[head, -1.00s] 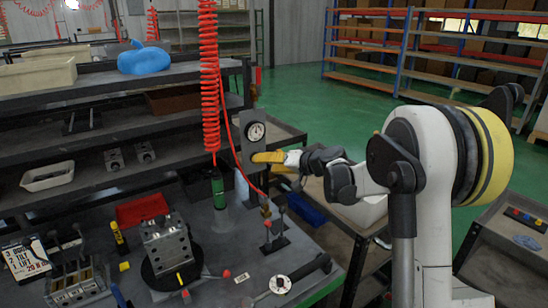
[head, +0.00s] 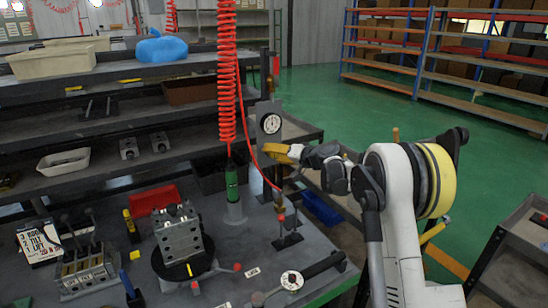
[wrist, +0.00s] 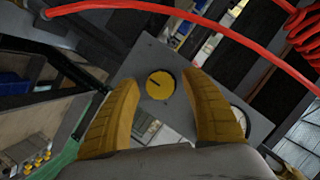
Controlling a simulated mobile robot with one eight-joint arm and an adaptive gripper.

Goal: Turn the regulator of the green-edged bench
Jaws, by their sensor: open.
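The regulator is a grey plate (head: 268,108) with a round white gauge (head: 271,124), above the green-edged bench (head: 334,289). Its round yellow knob (wrist: 160,85) with a dark mark shows in the wrist view, on the plate (wrist: 150,57). My gripper (head: 268,152) is at the lower part of the plate in the head view and hides the knob there. In the wrist view my gripper (wrist: 163,90) is open, with one yellow finger on each side of the knob and gaps between. The gauge is partly hidden behind the right finger there.
A red coiled hose (head: 227,75) hangs just left of the plate, and a thin red hose crosses near it. A green bottle-like tool (head: 231,182) hangs below the coil. A grey valve block (head: 179,232) and a red tray (head: 154,198) are on the bench.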

